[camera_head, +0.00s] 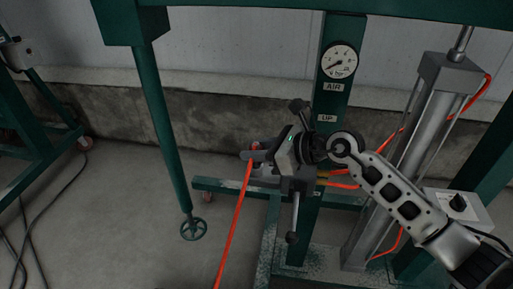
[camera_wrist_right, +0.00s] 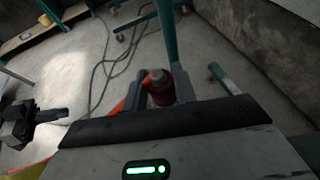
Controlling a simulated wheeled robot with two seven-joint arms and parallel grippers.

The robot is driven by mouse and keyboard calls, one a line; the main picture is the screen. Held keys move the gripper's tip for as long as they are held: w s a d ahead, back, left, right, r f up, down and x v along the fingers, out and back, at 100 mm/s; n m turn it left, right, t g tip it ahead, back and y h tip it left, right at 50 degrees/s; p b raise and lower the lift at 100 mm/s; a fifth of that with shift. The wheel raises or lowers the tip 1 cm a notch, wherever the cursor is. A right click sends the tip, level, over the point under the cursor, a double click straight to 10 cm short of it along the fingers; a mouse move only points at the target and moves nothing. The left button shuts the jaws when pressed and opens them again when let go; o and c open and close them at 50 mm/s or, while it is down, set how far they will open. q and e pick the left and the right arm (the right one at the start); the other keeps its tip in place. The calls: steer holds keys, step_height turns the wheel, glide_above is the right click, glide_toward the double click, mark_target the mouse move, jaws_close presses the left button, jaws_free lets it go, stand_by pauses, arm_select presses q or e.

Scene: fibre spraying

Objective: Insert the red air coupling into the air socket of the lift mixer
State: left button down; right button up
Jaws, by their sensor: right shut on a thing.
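My right gripper (camera_head: 254,160) is shut on the red air coupling (camera_head: 256,146), in front of the green post (camera_head: 335,95) of the lift mixer. In the right wrist view the red coupling (camera_wrist_right: 160,86) sits upright between the two grey fingers. A red hose (camera_head: 234,225) hangs from the coupling toward the floor. A dark fitting with a short nozzle (camera_wrist_right: 38,118) shows at the left of the right wrist view; I cannot tell if it is the air socket. In the head view my right wrist hides much of the post below the UP label. My left gripper is not in view.
A pressure gauge (camera_head: 339,61) and AIR label sit high on the post. A grey cylinder (camera_head: 398,165) with red hoses stands to the right. A green leg (camera_head: 168,130) with a handwheel stands left. Cables lie on the floor.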

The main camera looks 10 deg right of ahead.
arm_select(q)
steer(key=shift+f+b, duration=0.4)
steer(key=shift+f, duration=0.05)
arm_select(e)
steer(key=shift+f, duration=0.6)
steer(key=o, duration=1.1)
steer(key=shift+s+d+r, duration=0.1)
steer(key=shift+s+d, duration=0.05)
steer(key=shift+d, duration=0.2)
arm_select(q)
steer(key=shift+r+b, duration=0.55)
arm_select(e)
steer(key=shift+v, duration=7.55)
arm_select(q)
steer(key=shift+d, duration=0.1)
arm_select(e)
steer(key=shift+a+r, duration=0.1)
steer(key=shift+r, duration=0.05)
